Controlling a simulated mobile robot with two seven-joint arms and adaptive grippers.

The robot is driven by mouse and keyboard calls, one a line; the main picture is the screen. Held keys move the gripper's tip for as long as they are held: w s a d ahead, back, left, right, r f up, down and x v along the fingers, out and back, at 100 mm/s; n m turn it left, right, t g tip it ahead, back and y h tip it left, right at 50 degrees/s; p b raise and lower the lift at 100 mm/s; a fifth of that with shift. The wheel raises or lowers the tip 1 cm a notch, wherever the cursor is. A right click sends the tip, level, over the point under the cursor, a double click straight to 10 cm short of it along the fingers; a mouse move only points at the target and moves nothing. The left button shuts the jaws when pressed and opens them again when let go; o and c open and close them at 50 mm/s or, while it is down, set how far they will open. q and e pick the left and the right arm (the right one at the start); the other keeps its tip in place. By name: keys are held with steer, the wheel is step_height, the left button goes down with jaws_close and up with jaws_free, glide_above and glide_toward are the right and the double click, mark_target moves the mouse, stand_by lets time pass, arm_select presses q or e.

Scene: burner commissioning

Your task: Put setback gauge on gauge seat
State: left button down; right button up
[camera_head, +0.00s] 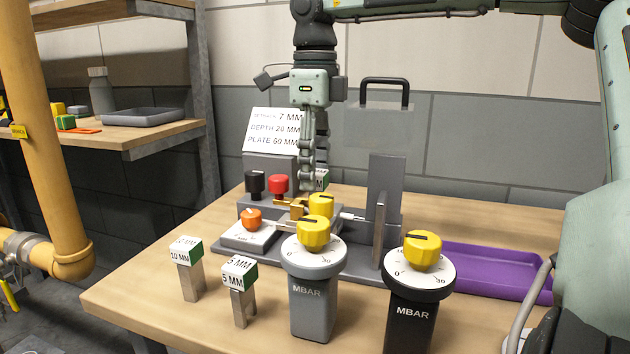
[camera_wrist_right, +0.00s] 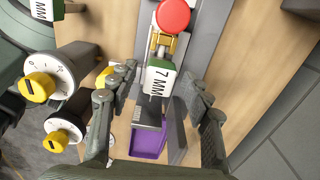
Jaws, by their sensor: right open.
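The 7 MM setback gauge (camera_wrist_right: 160,78), a white-faced block with a green top, lies between the spread fingers of my right gripper (camera_wrist_right: 158,85) in the right wrist view. In the head view only a sliver of the gauge (camera_head: 322,179) shows behind my right gripper (camera_head: 312,175). The gripper points down over the back of the grey burner fixture (camera_head: 352,250), open. Whether a finger touches the gauge, and what is under the gauge, I cannot tell. I cannot pick out the gauge seat for sure. My left gripper is not in view.
The 10 MM gauge (camera_head: 188,268) and 5 MM gauge (camera_head: 239,288) stand at the front left. Two MBAR dials (camera_head: 313,300) (camera_head: 415,315) stand in front of the fixture. Black (camera_head: 255,184) and red (camera_head: 278,184) knobs stand near the gripper. A purple tray (camera_head: 490,272) lies right.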

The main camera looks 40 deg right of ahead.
step_height(320, 180, up, 8)
steer(key=shift+r, duration=0.2)
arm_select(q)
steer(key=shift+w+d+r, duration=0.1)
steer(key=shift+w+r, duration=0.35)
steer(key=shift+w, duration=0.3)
arm_select(e)
steer(key=shift+r, duration=0.6)
